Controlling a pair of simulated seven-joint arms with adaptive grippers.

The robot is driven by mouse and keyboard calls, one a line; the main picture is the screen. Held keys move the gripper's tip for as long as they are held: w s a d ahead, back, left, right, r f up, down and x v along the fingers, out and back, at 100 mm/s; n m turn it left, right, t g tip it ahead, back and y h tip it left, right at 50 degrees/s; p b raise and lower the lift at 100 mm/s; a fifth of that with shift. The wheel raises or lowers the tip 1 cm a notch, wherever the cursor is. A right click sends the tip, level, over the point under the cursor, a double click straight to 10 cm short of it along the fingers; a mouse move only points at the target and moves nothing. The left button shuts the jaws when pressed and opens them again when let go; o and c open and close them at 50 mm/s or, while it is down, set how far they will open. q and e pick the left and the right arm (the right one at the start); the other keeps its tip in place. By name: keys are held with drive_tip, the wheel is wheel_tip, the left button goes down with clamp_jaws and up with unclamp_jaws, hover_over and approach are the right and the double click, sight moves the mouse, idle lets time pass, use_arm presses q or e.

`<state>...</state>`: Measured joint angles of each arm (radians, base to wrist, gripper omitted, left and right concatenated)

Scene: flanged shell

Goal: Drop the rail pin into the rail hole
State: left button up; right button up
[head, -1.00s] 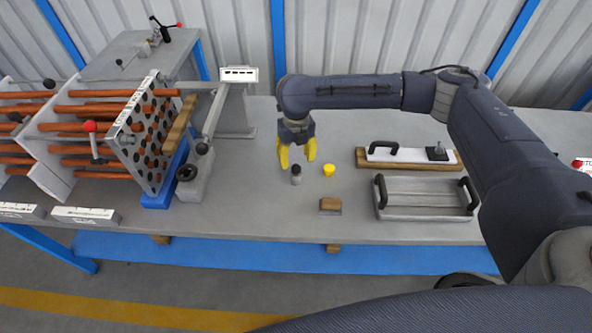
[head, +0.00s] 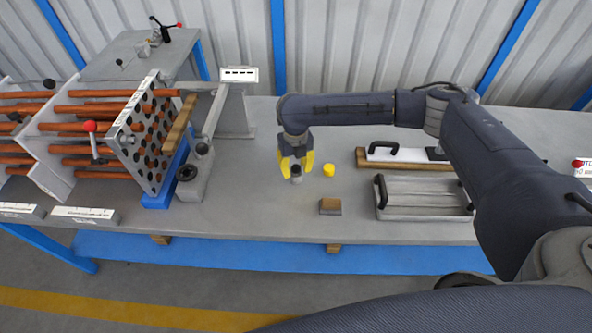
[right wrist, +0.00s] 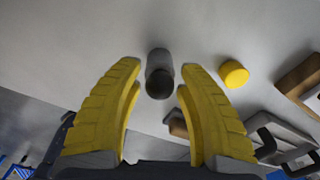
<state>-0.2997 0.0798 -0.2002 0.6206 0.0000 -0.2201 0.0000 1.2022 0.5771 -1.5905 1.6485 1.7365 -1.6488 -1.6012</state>
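A small grey pin with a dark end, which I take as the rail pin (head: 296,178), stands on the grey table. It also shows between the fingertips in the right wrist view (right wrist: 160,78). My right gripper (head: 296,168) is open and just above it, pointing down, with yellow fingers on either side and a gap to each in the wrist view (right wrist: 160,70). A grey rail (head: 214,110) slopes from a rear bracket to a front block (head: 196,180); I cannot make out its hole for certain. My left gripper is not in view.
A yellow cylinder (head: 328,170) stands right of the pin. A small wood-and-grey block (head: 330,206), a grey tray (head: 425,211) and a white plate with a black handle (head: 395,152) lie further right. The tube bundle with its perforated plate (head: 150,150) fills the left.

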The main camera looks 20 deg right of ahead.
clamp_jaws()
drive_tip(key=shift+r, duration=0.1)
idle(0.3)
